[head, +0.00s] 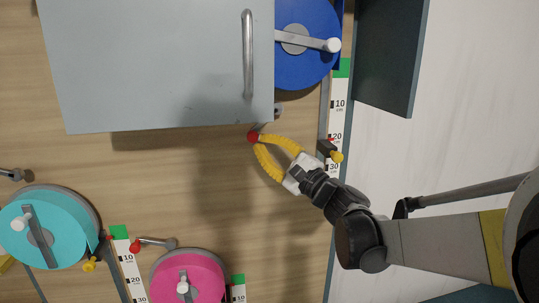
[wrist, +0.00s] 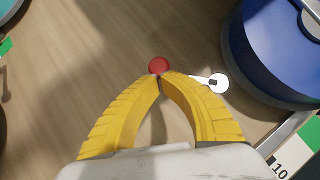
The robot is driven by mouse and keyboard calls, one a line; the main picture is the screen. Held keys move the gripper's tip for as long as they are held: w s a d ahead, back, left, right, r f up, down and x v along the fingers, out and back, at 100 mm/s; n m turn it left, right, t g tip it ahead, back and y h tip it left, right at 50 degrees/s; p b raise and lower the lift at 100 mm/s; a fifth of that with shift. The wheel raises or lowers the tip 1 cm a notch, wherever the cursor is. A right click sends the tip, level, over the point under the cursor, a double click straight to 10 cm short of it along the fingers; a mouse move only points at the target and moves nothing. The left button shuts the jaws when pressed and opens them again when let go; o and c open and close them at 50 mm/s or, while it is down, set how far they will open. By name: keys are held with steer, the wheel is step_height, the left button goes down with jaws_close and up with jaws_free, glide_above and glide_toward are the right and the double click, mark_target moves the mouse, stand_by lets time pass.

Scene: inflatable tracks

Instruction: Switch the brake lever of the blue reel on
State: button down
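The blue reel (head: 313,68) is at the top of the head view, partly behind a grey door panel. In the wrist view the blue reel (wrist: 268,55) is at the upper right. Its brake lever (head: 263,127) runs from a pivot below the reel down-left to a red knob (head: 253,137). The red knob (wrist: 159,66) shows just beyond my fingertips in the wrist view. My gripper (head: 258,140) has yellow fingers whose tips (wrist: 160,78) come together at the knob's near edge. I cannot tell whether they grip or only touch it. The right finger hides part of the lever.
The grey door panel (head: 155,65) with a handle covers the upper left. A turquoise reel (head: 65,215) and a pink reel (head: 205,270) are at the lower left. A scale strip (head: 338,105) and a yellow-tipped pointer (head: 337,156) are right of my gripper.

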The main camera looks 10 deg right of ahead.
steer(key=shift+a+r, duration=0.8)
steer(key=shift+a, duration=0.15)
steer(key=shift+d+f+b, duration=0.15)
steer(key=shift+f+b, duration=0.2)
steer(key=w+f+b+v, duration=0.1)
steer(key=f+b+v, duration=0.1)
steer(key=v, duration=1)
steer(key=shift+d, duration=0.5)
steer(key=shift+w+d+f, duration=0.1)
